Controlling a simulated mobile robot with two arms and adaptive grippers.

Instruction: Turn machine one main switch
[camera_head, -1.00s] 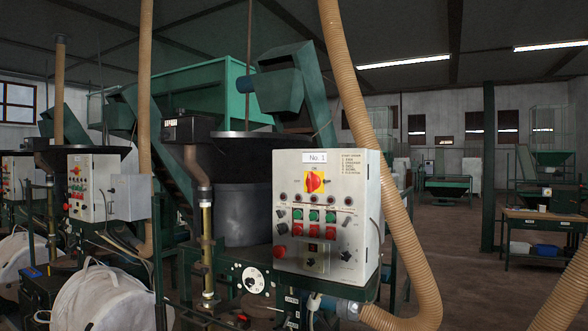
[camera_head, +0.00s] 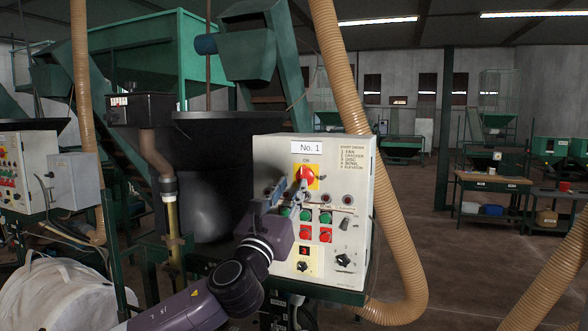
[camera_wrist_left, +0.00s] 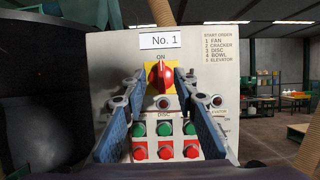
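The machine one main switch is a red knob (camera_head: 306,175) on a yellow plate, under the "No. 1" label and an "ON" mark on the white control panel (camera_head: 345,215). In the left wrist view the knob (camera_wrist_left: 160,78) sits in the middle, its ridge looking roughly upright. My left gripper (camera_head: 296,188) comes from the lower left and reaches the panel front just at the knob. In the wrist view its blue fingers (camera_wrist_left: 162,88) are apart, one on each side of the knob, with gaps visible. Whether the fingertips touch the panel is unclear. My right gripper is not in view.
Green and red buttons (camera_head: 326,217), lamps and black selectors lie below the switch, partly behind my left gripper. A ribbed tan hose (camera_head: 400,220) hangs close to the panel's right. A dark round hopper (camera_head: 210,190) stands left of the panel.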

